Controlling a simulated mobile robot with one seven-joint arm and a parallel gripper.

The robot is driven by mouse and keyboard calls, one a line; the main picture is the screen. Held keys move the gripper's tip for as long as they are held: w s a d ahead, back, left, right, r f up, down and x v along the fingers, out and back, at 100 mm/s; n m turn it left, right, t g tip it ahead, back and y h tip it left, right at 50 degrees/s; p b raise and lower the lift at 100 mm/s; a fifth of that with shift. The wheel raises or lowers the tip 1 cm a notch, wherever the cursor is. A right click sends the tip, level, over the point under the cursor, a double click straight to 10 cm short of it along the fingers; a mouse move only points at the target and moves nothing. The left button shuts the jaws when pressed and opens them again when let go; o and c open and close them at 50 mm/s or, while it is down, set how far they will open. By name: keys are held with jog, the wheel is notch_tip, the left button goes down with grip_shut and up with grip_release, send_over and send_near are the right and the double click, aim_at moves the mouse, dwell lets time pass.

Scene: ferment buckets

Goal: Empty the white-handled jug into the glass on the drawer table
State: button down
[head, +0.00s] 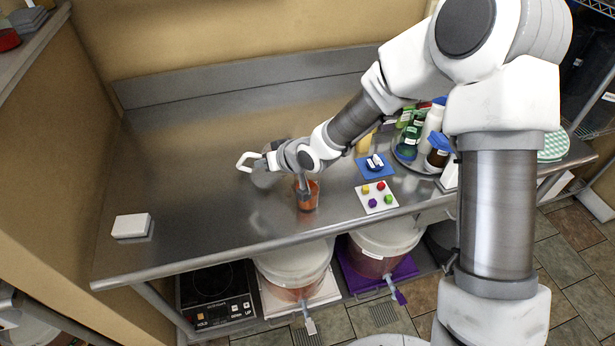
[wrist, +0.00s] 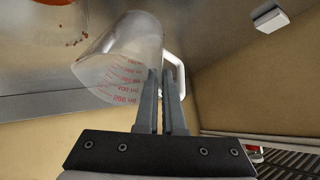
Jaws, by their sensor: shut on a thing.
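The jug (head: 264,179) is clear, with a white handle (head: 246,162), and is partly hidden behind my gripper (head: 272,161). In the wrist view the jug (wrist: 134,55) shows red measuring marks, looks tilted, and no liquid can be made out in it. My gripper (wrist: 165,76) is shut on its white handle (wrist: 176,70). The glass (head: 308,197) holds orange-red liquid and stands on the steel drawer table (head: 200,205), just right of the jug. An orange-red edge at the wrist view's top left looks like this glass (wrist: 58,2).
Small brown specks (wrist: 78,41) lie on the steel near the glass. A white card with coloured cubes (head: 377,197), a blue mat (head: 375,167) and a bottle tray (head: 408,160) are to the right. A white box (head: 132,225) sits left. The table's left half is mostly clear.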

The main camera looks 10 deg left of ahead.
aim_at(246, 168)
jog(key=shift+w+a+f+h+b, duration=0.2)
jog(key=shift+a+f+h+b, duration=0.3)
jog(key=shift+a+f, duration=0.2)
jog(key=shift+w+a+f+n+g+h+b, duration=0.15)
jog(key=shift+w+a+f+g+h+b, duration=0.1)
jog(key=shift+a+f+h+b, duration=0.25)
jog(key=shift+w+a+f+n+g+h+b, duration=0.2)
jog(key=shift+a+h+b, duration=0.1)
jog(key=shift+a+h, duration=0.35)
jog(key=shift+w+a+f+n+g+h+p, duration=0.2)
jog(key=shift+w+a+f+h, duration=0.1)
jog(key=shift+a+h, duration=0.35)
jog(key=shift+w+a+f+n+g+h+p, duration=0.15)
jog(key=shift+w+a+f+h, duration=0.1)
jog(key=shift+a+h, duration=0.35)
jog(key=shift+d, duration=0.1)
